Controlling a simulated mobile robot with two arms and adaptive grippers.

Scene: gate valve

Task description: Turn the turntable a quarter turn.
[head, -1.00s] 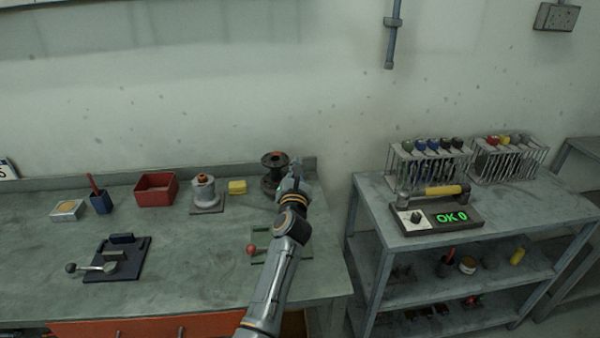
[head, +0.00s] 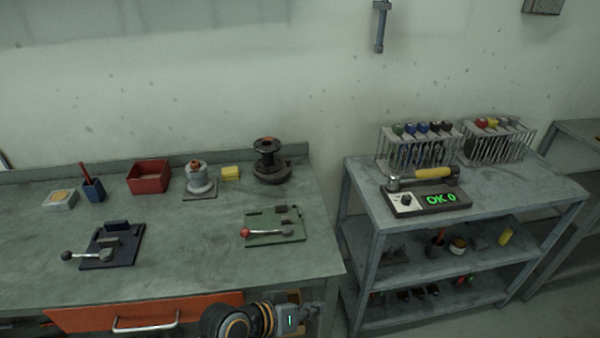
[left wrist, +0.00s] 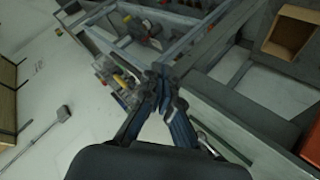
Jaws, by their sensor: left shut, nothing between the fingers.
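A dark spool-shaped piece (head: 266,150) stands upright at the back right of the bench, on a low, dark round base (head: 272,178) that looks like the turntable. How far it is turned I cannot tell. My left gripper (head: 314,309) is low at the front edge of the bench, well apart from the spool and its base. In the left wrist view my gripper's fingers (left wrist: 165,85) are together with nothing between them. My right gripper is in neither view.
The bench (head: 190,260) holds a green plate with a red-knobbed lever (head: 275,228), a dark lever fixture (head: 112,245), a grey flanged piece (head: 199,182), a yellow block (head: 230,173) and a red bin (head: 149,176). A shelf (head: 360,195) stands to the right, with an "OK 0" display (head: 440,198).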

